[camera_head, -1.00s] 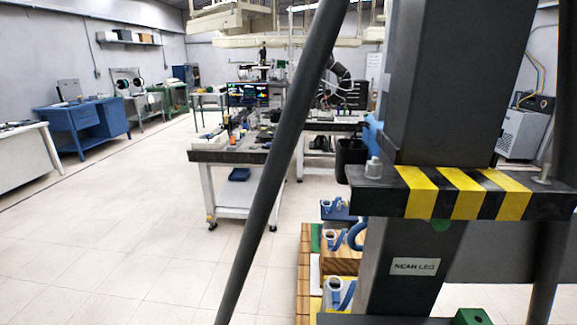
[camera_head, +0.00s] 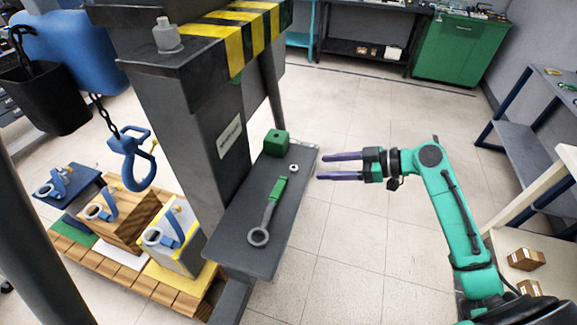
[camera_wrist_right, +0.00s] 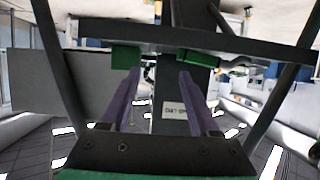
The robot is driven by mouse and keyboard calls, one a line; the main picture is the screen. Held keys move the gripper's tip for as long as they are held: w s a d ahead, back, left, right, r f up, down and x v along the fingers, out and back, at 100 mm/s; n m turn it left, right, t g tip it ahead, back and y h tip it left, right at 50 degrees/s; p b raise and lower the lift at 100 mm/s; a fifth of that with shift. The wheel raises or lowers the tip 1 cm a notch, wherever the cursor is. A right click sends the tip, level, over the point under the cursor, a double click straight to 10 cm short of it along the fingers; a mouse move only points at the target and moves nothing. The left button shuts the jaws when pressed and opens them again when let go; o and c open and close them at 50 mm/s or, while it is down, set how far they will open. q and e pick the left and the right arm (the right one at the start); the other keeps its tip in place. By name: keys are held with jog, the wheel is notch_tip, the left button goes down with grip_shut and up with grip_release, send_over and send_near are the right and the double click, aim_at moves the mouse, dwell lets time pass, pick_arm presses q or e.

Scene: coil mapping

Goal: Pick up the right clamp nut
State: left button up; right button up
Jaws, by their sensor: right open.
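A small pale nut (camera_head: 294,169) lies on a dark grey shelf (camera_head: 240,212) fixed to the column in the head view. It sits between a green block (camera_head: 277,142) and a green-handled ring wrench (camera_head: 277,193). A larger grey nut (camera_head: 167,36) stands on the striped beam at upper left. My right gripper (camera_head: 320,167) is open and empty, its purple fingers pointing left at the shelf's right edge, to the right of the small nut. In the right wrist view, the fingers (camera_wrist_right: 157,90) are apart below the green block (camera_wrist_right: 125,57); I cannot make out the nut there. My left gripper is out of view.
The column (camera_head: 185,120) and its black-yellow beam (camera_head: 240,40) stand left of the shelf. A blue hook (camera_head: 137,160) hangs over a wooden pallet (camera_head: 150,288) with clamped blocks. A dark pole crosses the left edge.

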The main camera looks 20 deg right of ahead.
aim_at(297, 168)
jog(key=p+x, duration=0.1)
jog(key=x, duration=0.1)
jog(key=p+x, duration=0.1)
jog(key=x, duration=0.2)
jog(key=p+x, duration=0.1)
jog(key=x, duration=0.1)
jog(key=shift+w+f, duration=0.3)
jog(key=shift+w, duration=0.15)
jog(key=shift+w+a+f, duration=0.1)
jog(key=shift+a+f, duration=0.1)
jog(key=shift+a, duration=0.05)
jog(key=shift+d, duration=0.25)
jog(key=c, duration=0.7)
grip_shut()
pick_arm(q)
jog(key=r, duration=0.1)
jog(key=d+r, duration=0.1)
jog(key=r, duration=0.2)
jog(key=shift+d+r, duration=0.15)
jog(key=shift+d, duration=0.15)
pick_arm(e)
jog(key=shift+a, duration=0.1)
